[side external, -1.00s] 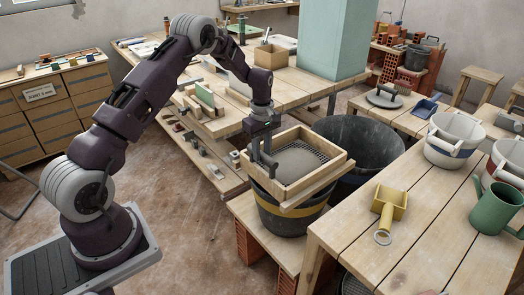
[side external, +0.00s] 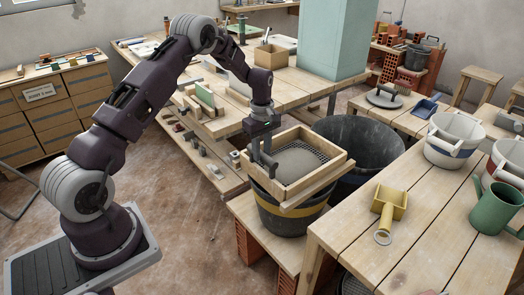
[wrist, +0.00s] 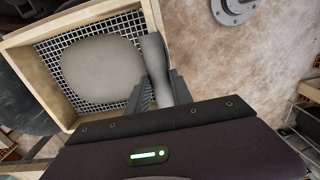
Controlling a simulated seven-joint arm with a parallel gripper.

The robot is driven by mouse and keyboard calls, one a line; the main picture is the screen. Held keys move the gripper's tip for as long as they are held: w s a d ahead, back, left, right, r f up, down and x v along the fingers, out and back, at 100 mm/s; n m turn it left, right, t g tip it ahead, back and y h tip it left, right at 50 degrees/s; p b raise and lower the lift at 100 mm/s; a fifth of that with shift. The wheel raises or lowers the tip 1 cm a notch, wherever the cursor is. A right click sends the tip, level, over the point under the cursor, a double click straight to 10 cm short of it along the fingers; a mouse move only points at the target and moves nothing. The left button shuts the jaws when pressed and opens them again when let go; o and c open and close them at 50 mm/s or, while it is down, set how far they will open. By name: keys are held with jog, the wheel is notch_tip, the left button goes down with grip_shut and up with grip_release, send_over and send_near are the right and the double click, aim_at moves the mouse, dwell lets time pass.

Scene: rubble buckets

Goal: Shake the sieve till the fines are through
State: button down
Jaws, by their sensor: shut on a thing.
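The sieve (side external: 335,167) is a square wooden frame with a metal mesh. It rests over a black bucket with a yellow band (side external: 288,219). A grey heap of material (side external: 295,162) lies on the mesh, and bare mesh shows around it. The wrist view shows the sieve's wooden rim (wrist: 30,100) and the rounded grey heap (wrist: 102,68) on the mesh. My gripper (side external: 263,165) is at the sieve's left side, shut on its grey handle (wrist: 155,62). The bucket's inside is hidden under the sieve.
A large black tub (side external: 366,150) stands just behind the sieve. A wooden table at right holds a yellow scoop (side external: 389,209), a green watering can (side external: 496,207) and a white bucket (side external: 453,140). A long workbench (side external: 300,103) stands behind my arm.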

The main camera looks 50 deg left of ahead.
jog(key=w, duration=0.4)
jog(key=shift+w+r, duration=0.1)
jog(key=shift+w, duration=0.05)
jog(key=c, duration=1.1)
grip_release()
